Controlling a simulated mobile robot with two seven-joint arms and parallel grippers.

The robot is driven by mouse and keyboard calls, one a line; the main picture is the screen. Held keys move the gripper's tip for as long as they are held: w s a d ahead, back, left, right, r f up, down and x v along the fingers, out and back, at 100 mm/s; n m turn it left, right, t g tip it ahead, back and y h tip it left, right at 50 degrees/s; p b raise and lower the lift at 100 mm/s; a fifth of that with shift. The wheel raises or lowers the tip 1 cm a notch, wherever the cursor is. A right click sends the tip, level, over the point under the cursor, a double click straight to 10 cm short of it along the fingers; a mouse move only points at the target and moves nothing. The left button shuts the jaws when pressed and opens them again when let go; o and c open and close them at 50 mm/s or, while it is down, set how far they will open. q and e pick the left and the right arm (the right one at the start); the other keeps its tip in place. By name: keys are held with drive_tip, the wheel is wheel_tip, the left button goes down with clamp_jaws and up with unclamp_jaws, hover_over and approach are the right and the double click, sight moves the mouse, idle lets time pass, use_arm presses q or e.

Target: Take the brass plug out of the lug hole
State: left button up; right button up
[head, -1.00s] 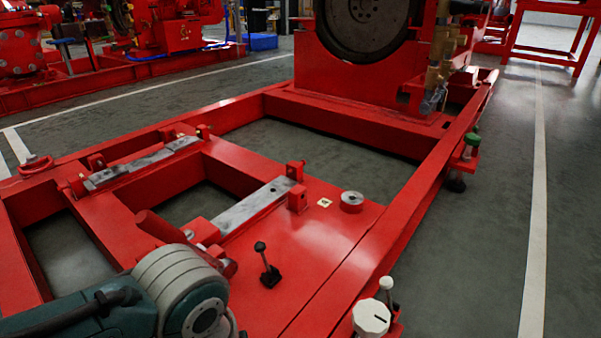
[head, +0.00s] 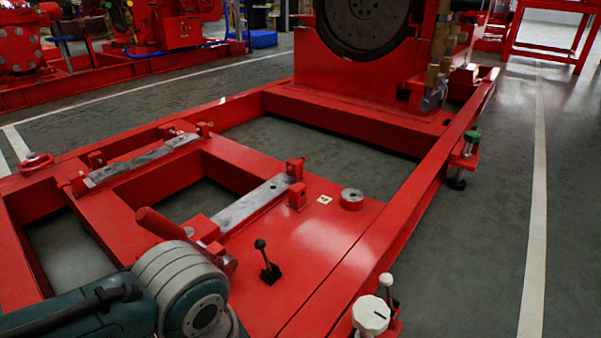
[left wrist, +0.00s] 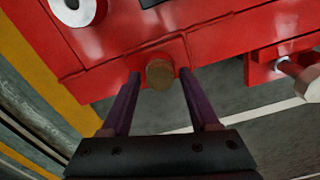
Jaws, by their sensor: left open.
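The brass plug (left wrist: 159,74) shows its round end in the left wrist view, at the edge of a red frame. It sits at a red lug (left wrist: 179,48), which is partly hidden behind it. My left gripper (left wrist: 160,72) is open, with one dark finger on each side of the plug. Gaps show between the plug and both fingers. In the head view my left arm comes in at the lower left; its fingers and the plug are hidden there. My right gripper is in neither view.
The red base frame (head: 334,236) carries a black lever (head: 266,262), a grey metal bar (head: 253,205) and a round disc (head: 351,199). A white knob (head: 370,315) stands at its near right edge. Another red bracket with a rod (left wrist: 294,68) is right of the plug.

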use_arm(q)
drive_tip(key=m, duration=0.3)
drive_tip(key=shift+c, duration=0.3)
clamp_jaws()
idle(0.4)
idle(0.6)
